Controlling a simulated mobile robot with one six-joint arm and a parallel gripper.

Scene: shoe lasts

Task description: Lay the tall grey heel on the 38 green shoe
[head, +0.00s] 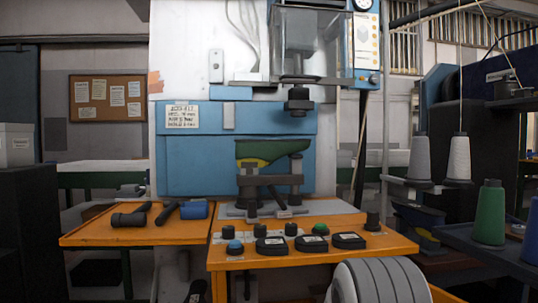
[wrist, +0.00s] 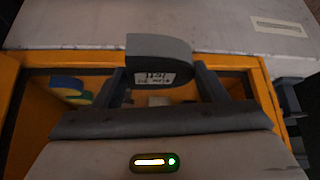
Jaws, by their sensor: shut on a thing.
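In the wrist view my gripper (wrist: 160,85) is shut on a grey heel (wrist: 158,48). The heel has a curved dark grey side and a flat face with a small white printed label, whose number I cannot read. It is held between the two finger tips. My gripper and the heel cannot be made out in the head view. A green shoe (head: 285,147) with a yellow-olive patch sits on a dark stand (head: 270,180) in front of the blue press, below its black ram (head: 298,103). Its size mark is not visible.
An orange bench (head: 390,250) carries several black labelled pieces (head: 271,246) and round knobs. A hammer (head: 130,217) and a blue roll (head: 195,210) lie on the left. Thread cones (head: 490,212) stand at right. The wrist view shows an orange frame (wrist: 235,62) below the heel.

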